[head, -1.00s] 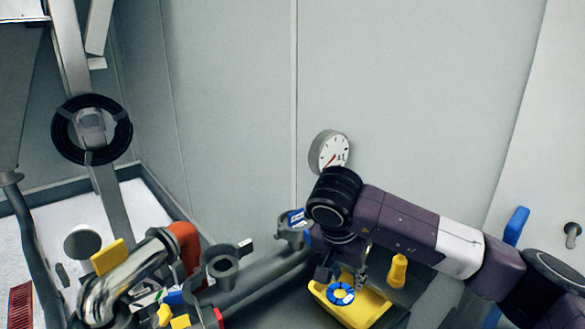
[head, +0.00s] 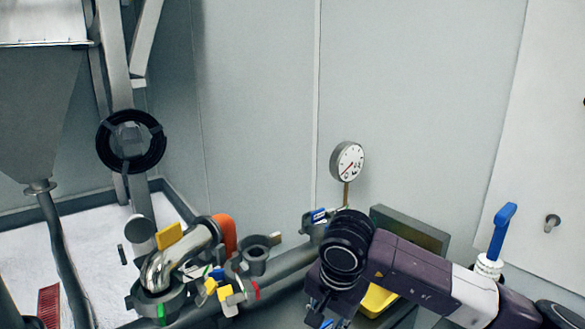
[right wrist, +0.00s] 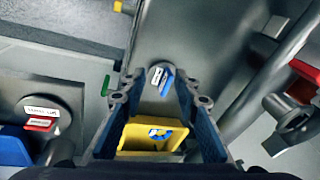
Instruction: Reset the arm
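My right arm comes in from the right in the head view, its dark wrist bent down. The right gripper (head: 320,316) sits at the bottom of the picture, in front of and left of a yellow box (head: 380,299) that is mostly hidden by the arm. In the right wrist view the gripper (right wrist: 160,98) is open, its two fingers wide apart. The yellow box (right wrist: 168,138) with a blue round dial (right wrist: 159,135) shows between and below them; I see no grip on it. A blue valve handle (right wrist: 167,82) lies beyond the fingertips. My left gripper is not in view.
Pipes with a chrome elbow (head: 178,262), yellow and blue handles stand at lower left. A gauge (head: 347,161) rises behind the right wrist. A blue handle (head: 502,229) stands upright behind the forearm. A hopper (head: 40,110) is at far left. The wall area above is clear.

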